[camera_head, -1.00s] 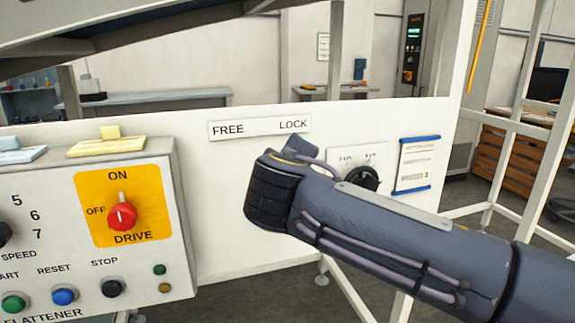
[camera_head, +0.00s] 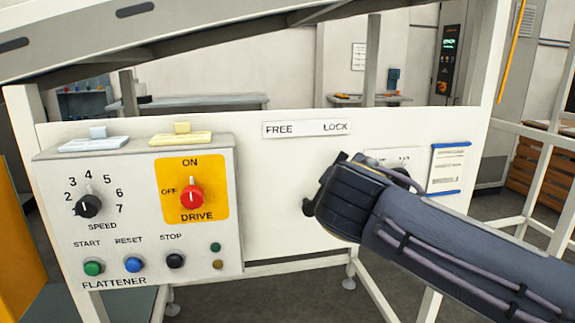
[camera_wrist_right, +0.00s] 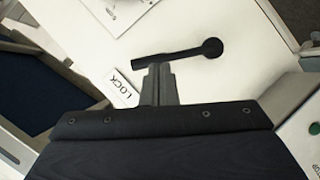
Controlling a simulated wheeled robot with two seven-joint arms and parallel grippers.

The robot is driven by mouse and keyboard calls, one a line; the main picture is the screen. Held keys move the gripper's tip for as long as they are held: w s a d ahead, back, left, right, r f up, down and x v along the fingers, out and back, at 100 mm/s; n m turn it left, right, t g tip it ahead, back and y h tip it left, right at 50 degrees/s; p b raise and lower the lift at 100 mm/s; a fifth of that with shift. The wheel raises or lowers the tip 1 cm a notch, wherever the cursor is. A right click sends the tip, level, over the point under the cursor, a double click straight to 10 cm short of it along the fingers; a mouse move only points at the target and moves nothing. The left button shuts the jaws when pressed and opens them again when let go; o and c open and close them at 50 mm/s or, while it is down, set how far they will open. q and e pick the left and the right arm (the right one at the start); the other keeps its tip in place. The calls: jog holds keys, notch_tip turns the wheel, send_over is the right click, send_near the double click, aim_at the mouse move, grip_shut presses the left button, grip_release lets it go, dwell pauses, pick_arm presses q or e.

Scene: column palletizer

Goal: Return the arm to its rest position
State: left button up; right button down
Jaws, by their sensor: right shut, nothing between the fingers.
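My right arm (camera_head: 455,240) comes in from the right in the head view, in front of the white panel (camera_head: 275,205). Its wrist end lies below the FREE / LOCK label (camera_head: 306,129), and the arm hides the fingers there. In the right wrist view my right gripper (camera_wrist_right: 158,72) is shut and empty. A black lever with a round knob (camera_wrist_right: 200,49) lies just beyond the fingertips, near the LOCK end of the label (camera_wrist_right: 122,90). I cannot tell whether the fingertips touch it. My left gripper is not in view.
The flattener control box (camera_head: 135,215), with a red drive switch (camera_head: 191,197), stands left of my arm. A notice with blue edges (camera_head: 450,168) hangs on the panel to the right. White frame posts (camera_head: 492,90) stand at the right. A sloping grey beam (camera_head: 190,30) crosses above.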

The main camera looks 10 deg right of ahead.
jog(key=s+d+f+m+g+y, duration=0.1)
jog(key=s+d+f+m+g, duration=0.15)
jog(key=s+d+f, duration=0.35)
jog(key=s+d+f+m+g+y, duration=0.1)
jog(key=s+d+f+g, duration=0.25)
jog(key=f, duration=0.45)
jog(key=s+a+f+m+g+y, duration=0.1)
jog(key=s+a+f+m+y, duration=0.2)
jog(key=s+f, duration=0.5)
jog(key=s+a+f+m+y, duration=0.25)
jog(key=s+f, duration=0.35)
jog(key=s, duration=0.3)
notch_tip(320, 180, up, 14)
jog(key=p, duration=1.4)
jog(key=shift+s+m+g, duration=0.2)
jog(key=shift+m+g, duration=0.1)
jog(key=c, duration=2.1)
grip_release()
